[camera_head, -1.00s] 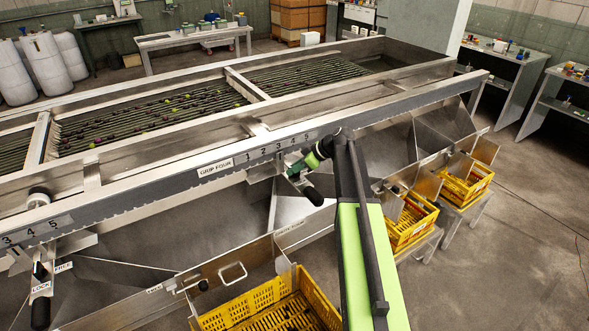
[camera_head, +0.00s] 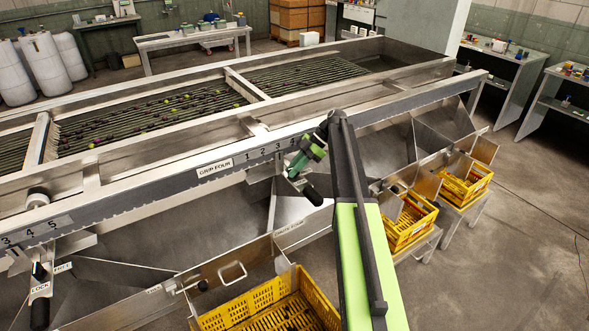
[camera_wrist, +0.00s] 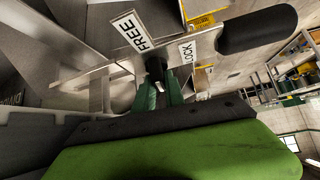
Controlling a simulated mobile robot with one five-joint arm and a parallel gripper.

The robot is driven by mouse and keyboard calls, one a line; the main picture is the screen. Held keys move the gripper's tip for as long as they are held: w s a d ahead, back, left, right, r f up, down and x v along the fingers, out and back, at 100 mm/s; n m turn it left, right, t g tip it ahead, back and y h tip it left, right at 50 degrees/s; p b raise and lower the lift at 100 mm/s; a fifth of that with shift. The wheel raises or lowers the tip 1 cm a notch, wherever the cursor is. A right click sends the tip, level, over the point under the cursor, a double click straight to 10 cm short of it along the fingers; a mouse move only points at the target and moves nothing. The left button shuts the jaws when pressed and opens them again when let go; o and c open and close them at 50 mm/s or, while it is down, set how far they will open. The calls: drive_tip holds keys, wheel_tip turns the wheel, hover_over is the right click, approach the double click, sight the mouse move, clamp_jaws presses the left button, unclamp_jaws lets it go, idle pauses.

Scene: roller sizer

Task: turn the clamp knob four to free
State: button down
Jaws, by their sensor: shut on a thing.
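My gripper (camera_head: 297,168) is at the grip four clamp, under the rail. In the wrist view its green fingers (camera_wrist: 167,94) are shut on the dark clamp knob (camera_wrist: 155,68). The FREE label (camera_wrist: 133,32) is on the upper left of the knob and the LOCK label (camera_wrist: 187,52) on its right. A pale mark shows low on the knob, but I cannot tell which label it points to. The clamp's black handle (camera_head: 313,196) sticks out below my gripper; it also shows in the wrist view (camera_wrist: 257,30). My gripper mostly hides the knob in the head view.
The numbered rail (camera_head: 150,188) with the GRIP FOUR label (camera_head: 215,168) runs just above the clamp. Another clamp with its own black handle (camera_head: 40,314) is at the lower left. Yellow crates (camera_head: 325,312) stand below the chutes. Open floor lies to the right.

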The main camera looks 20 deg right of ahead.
idle(0.4)
drive_tip(key=c, duration=1.4)
unclamp_jaws()
drive_tip(key=shift+w+d+r, duration=0.1)
drive_tip(key=shift+d+r, duration=0.05)
drive_tip(key=shift+r, duration=0.05)
drive_tip(key=p+v, duration=0.8)
drive_tip(key=v, duration=0.3)
drive_tip(key=shift+d, duration=0.2)
drive_tip(key=shift+a+r, duration=0.1)
